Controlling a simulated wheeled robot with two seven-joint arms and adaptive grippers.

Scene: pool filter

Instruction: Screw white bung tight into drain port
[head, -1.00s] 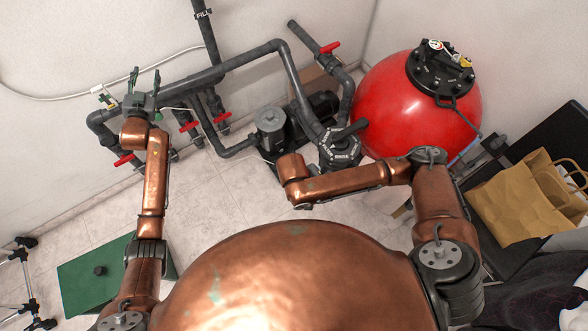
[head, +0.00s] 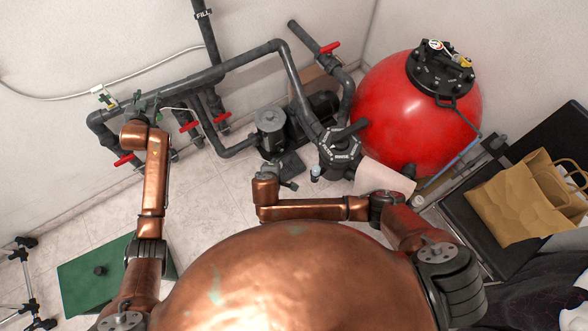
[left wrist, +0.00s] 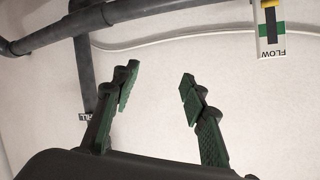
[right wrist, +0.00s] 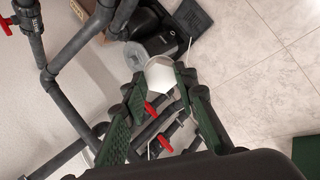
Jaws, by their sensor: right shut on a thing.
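A white, faceted bung (right wrist: 159,76) sits between the green-padded fingertips of my right gripper in the right wrist view. My right gripper (head: 284,179) is shut on it, over the floor in front of the pump and valve. In the head view I cannot make out the bung. A small dark fitting (head: 409,170) shows low on the red filter tank (head: 415,115); I cannot tell whether it is the drain port. My left gripper (left wrist: 160,84) is open and empty, near the wall pipes at the left of the head view.
The grey pump (head: 271,128) and black multiport valve (head: 340,150) stand left of the tank. Dark pipes with red-handled valves (head: 190,126) run along the wall. A black bench with a paper bag (head: 527,197) is at the right. Tiled floor is open at centre left.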

